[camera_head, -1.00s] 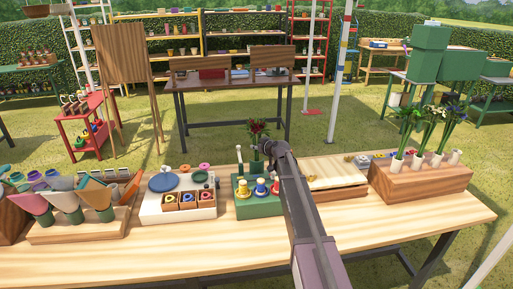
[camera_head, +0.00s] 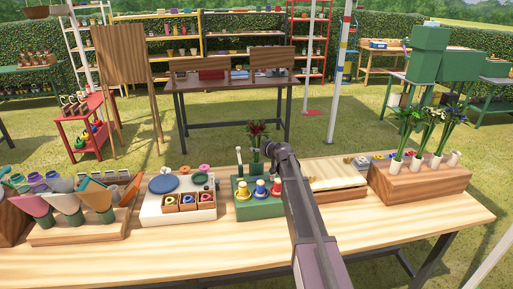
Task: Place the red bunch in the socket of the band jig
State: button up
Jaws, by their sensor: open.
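The red bunch (camera_head: 257,129), with dark red flowers and green leaves, stands roughly upright at the back of the green band jig (camera_head: 258,209). Its stems go down behind my wrist toward the jig. The jig carries yellow, blue and red knobs on its front and a pale upright post at its left. The socket and the lower ends of the stems are hidden, so I cannot tell how deep the bunch sits. My gripper (camera_head: 263,149) is open beside the stems, just below the flowers; its fingers are small and mostly hidden by my arm.
A white tray with small wooden boxes (camera_head: 161,213) stands left of the jig, and cone holders on a wooden base (camera_head: 76,233) stand farther left. A pale board (camera_head: 335,173) and a wooden block with flower bunches (camera_head: 420,184) are at the right. The table's front strip is clear.

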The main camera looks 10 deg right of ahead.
jog(key=p+v, duration=0.3)
jog(key=v, duration=0.7)
jog(key=shift+a, duration=0.1)
dwell(0.4)
jog(key=s+a+f+m+g+h, duration=0.1)
jog(key=s+f+g, duration=0.2)
jog(key=s, duration=0.8)
jog(key=s+a+f+m+g+h, duration=0.2)
jog(key=s+f+g, duration=0.2)
jog(key=s, duration=0.8)
jog(key=s+a+f+m+g+h, duration=0.1)
jog(key=s+f+g, duration=0.3)
jog(key=s, duration=0.8)
jog(key=shift+a+f+m+g+h, duration=0.2)
jog(key=shift+m+g+h, duration=0.1)
jog(key=shift+g+h, duration=0.45)
